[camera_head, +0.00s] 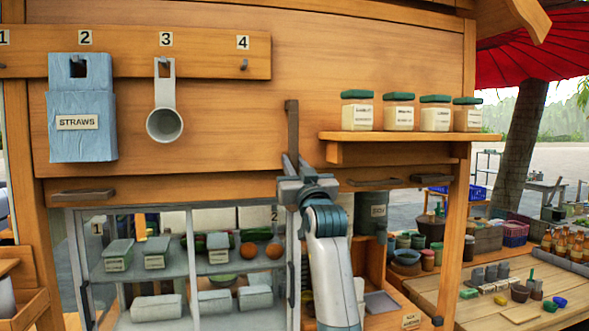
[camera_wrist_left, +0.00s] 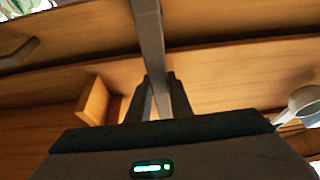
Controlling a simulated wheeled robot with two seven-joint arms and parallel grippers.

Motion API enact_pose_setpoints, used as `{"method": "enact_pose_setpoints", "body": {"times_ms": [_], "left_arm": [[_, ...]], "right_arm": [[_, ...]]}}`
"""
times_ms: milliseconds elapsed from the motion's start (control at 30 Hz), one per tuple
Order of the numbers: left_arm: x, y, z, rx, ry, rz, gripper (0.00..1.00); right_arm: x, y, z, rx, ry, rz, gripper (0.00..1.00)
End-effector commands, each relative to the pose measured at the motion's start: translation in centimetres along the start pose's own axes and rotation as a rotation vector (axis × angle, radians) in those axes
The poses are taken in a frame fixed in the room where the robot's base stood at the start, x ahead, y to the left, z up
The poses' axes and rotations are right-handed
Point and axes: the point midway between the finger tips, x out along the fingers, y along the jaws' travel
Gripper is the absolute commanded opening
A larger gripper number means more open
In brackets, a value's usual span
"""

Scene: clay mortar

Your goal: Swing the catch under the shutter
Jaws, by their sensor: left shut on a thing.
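A long dark bar, which looks like the catch (camera_head: 292,125), stands upright against the wooden front, its upper end on the broad wooden panel of the shutter (camera_head: 240,130). My left gripper (camera_head: 297,168) comes up from below and is shut on this bar at the panel's lower edge. In the left wrist view the catch (camera_wrist_left: 148,40) runs down from the top of the picture into the gap between the dark fingers of my left gripper (camera_wrist_left: 157,98). The part between the fingers is partly hidden. My right gripper is in neither view.
A shelf with several jars (camera_head: 398,112) juts out at the right. A blue STRAWS holder (camera_head: 82,125) and a scoop (camera_head: 164,122) hang at the left. Dark handles (camera_head: 375,182) lie along the lower rail. A glass-fronted case (camera_head: 180,260) with containers is below.

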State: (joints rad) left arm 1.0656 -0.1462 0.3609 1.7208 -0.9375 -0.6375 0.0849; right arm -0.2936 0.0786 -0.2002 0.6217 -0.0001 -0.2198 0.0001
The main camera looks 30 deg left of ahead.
Motion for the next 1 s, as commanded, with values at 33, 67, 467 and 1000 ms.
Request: {"method": "enact_pose_setpoints", "body": {"times_ms": [33, 67, 467, 1000], "left_arm": [[0.0, 0.1, -0.2, -0.005, 0.003, 0.002, 0.00], [0.0, 0.1, -0.2, -0.005, 0.003, 0.002, 0.00], [0.0, 0.1, -0.1, -0.003, 0.000, 0.001, 0.38], [-4.6, 0.2, 0.3, -0.005, 0.001, 0.003, 0.38]], "right_arm": [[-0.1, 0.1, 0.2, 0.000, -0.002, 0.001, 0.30], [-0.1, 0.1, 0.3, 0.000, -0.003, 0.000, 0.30], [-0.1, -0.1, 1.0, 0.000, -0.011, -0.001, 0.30], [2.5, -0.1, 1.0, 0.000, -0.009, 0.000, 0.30]]}}
